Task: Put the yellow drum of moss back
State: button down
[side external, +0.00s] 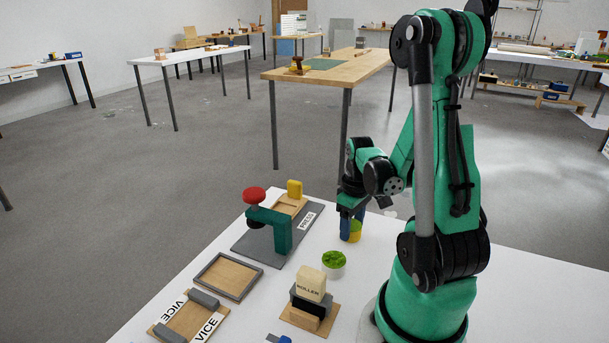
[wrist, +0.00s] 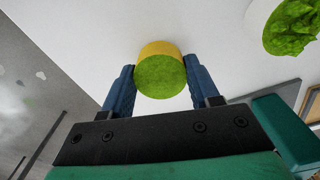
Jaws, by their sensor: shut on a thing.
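The yellow drum of moss (side external: 355,229) is a short yellow cylinder with a green mossy face. My gripper (side external: 350,226) is shut on it at the far side of the white table, to the right of the press. In the wrist view the drum (wrist: 160,70) sits between the two blue fingers of my gripper (wrist: 162,85), its green face toward the camera. In the side view a blue finger hides part of the drum. I cannot tell whether the drum touches the table.
A white bowl of green moss (side external: 333,264) stands in front of the drum; it also shows in the wrist view (wrist: 292,28).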

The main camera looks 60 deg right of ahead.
jog(key=shift+f, duration=0.1)
jog(key=shift+c, duration=1.1)
grip_release()
notch_tip(320, 180, up, 12)
jog(key=w+a+n+t, duration=0.1)
jog(key=w+a+t, duration=0.2)
jog(key=a, duration=0.7)
jog(key=w+a+n+t, duration=0.2)
jog(key=w+a+t, duration=0.2)
jog(key=w+a, duration=0.4)
jog(key=shift+a+r, duration=0.45)
jog(key=shift+a, duration=0.45)
